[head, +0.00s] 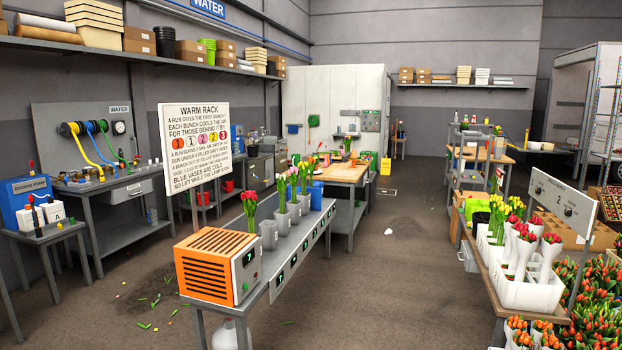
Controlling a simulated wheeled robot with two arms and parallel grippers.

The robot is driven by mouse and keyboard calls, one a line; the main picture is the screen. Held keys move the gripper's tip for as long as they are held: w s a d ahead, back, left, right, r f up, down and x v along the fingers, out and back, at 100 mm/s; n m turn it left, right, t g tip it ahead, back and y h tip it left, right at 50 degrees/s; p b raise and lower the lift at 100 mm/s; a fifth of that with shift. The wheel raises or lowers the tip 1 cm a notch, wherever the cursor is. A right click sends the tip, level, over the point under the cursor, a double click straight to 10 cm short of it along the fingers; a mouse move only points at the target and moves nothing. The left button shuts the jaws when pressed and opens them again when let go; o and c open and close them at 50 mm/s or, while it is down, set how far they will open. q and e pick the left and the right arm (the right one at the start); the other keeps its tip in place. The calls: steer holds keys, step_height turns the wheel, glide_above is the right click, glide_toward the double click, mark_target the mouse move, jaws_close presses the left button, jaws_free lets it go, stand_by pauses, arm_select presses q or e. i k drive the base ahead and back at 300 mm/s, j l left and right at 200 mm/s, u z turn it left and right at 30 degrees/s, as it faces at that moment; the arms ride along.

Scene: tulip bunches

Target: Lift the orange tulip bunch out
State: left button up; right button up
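The warm rack is a long grey bench with an orange heater box (208,267) at its near end. Grey vases stand in a row on it. One grey vase (268,234) shows no flowers. At the lower right, orange-red tulips (518,328) stand at the picture's edge. Neither of my grippers is in view.
A white sign (197,148) headed WARM RACK stands behind the rack. A bench at right holds white vases with red tulips in a white crate (530,293). Brown floor between the benches is mostly open (400,270), with leaf scraps (157,300) at left.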

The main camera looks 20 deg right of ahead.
mark_target(310, 161)
steer(key=i+l+z, duration=0.3)
steer(key=i+z, duration=0.25)
steer(key=i, duration=0.25)
steer(key=i+l+z, duration=0.1)
steer(key=i+z, duration=0.25)
steer(key=i, duration=2.4)
steer(key=i+l+u, duration=0.15)
steer(key=i, duration=0.55)
steer(key=i+l, duration=0.1)
steer(key=i, duration=0.55)
steer(key=i+l+u, duration=0.1)
steer(key=i+u, duration=0.35)
steer(key=i+l+u, duration=0.25)
steer(key=u, duration=0.15)
steer(key=i+l+u, duration=0.7)
steer(key=l+u, duration=0.2)
steer(key=i+l+u, duration=0.1)
steer(key=l, duration=0.2)
steer(key=i+l+u, duration=0.1)
steer(key=l, duration=0.25)
steer(key=i+l, duration=0.35)
steer(key=i, duration=0.1)
